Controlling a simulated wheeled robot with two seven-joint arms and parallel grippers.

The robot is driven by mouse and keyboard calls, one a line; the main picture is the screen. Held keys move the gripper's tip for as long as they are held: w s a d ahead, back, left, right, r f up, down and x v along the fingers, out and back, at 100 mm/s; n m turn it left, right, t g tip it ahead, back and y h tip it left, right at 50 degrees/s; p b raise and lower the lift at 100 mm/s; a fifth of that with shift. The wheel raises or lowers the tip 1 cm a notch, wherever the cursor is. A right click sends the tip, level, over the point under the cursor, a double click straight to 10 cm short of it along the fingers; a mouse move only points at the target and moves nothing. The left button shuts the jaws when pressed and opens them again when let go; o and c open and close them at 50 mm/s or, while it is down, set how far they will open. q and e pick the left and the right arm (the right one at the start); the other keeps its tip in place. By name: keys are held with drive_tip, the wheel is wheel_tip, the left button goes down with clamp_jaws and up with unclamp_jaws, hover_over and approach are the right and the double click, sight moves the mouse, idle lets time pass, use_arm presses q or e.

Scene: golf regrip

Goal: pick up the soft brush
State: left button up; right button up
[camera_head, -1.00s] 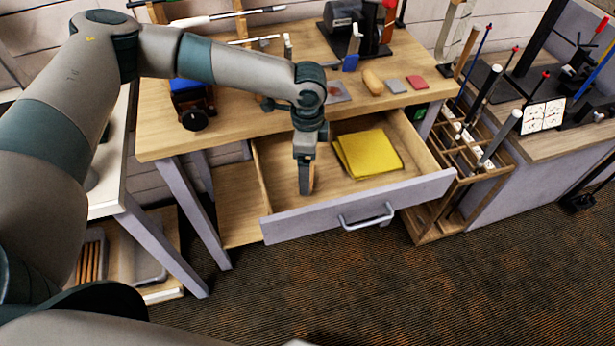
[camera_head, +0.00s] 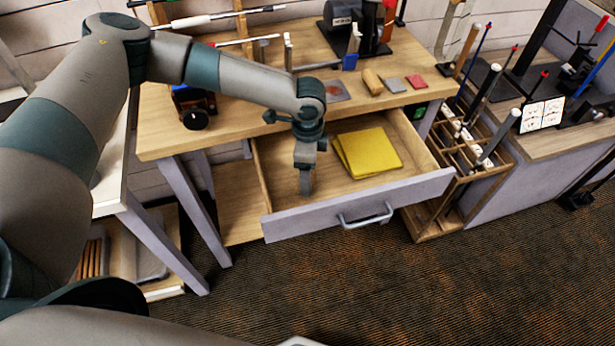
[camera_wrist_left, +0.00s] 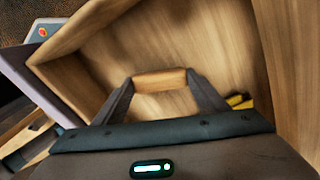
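The soft brush (camera_wrist_left: 160,80) shows in the left wrist view as a light wooden block. Its bristles cannot be made out. My left gripper (camera_wrist_left: 160,77) has one finger against each end of the block, with no gap visible on either side. In the head view my left gripper (camera_head: 305,190) points down into the left part of the open drawer (camera_head: 362,205). There the brush is hidden by the fingers. My right gripper is not in view.
A folded yellow cloth (camera_head: 370,153) lies in the drawer to the right of my left gripper. The drawer walls stand close around it. The workbench (camera_head: 235,120) above holds several tools and small blocks. A club rack (camera_head: 465,160) stands at the right.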

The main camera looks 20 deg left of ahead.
use_arm(q)
drive_tip(key=shift+r, duration=0.1)
drive_tip(key=shift+c, duration=0.5)
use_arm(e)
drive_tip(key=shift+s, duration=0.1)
use_arm(q)
drive_tip(key=shift+r, duration=0.55)
wheel_tip(320, 180, up, 9)
drive_tip(key=b, duration=0.1)
drive_tip(key=shift+b, duration=0.4)
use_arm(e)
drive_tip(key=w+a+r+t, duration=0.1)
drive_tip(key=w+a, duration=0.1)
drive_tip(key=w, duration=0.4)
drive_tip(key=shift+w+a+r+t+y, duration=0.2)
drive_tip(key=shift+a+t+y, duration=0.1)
use_arm(q)
drive_tip(key=shift+f, duration=0.15)
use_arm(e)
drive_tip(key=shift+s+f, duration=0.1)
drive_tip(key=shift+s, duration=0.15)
use_arm(q)
drive_tip(key=shift+s, duration=0.1)
